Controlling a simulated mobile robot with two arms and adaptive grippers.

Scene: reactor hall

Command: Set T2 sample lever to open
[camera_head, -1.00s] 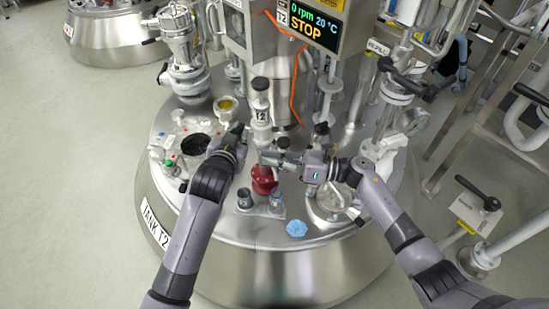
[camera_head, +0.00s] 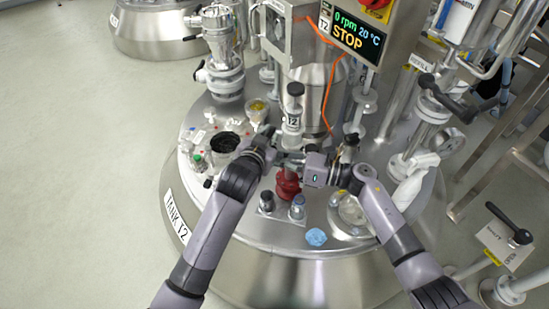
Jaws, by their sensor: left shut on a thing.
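The T2 sample valve (camera_head: 293,122), a pale upright fitting with a black top and a T2 label, stands on the tank lid. A red part (camera_head: 287,184) sits below it. My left gripper (camera_head: 264,136) is beside the valve on its left, shut on a small part there, which looks like the sample lever. The fingers hide most of that part, so its position cannot be read. My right gripper (camera_head: 286,156) points left, just below the valve and above the red part. Its fingertips are too small and covered to tell open from shut.
Two small vials (camera_head: 282,204) stand in a holder in front of the red part. A blue crumpled piece (camera_head: 316,237) lies to their right. An open dark port (camera_head: 224,143) is at left. The display (camera_head: 358,30) reads 0 rpm, 20 °C, STOP. Pipes crowd the right.

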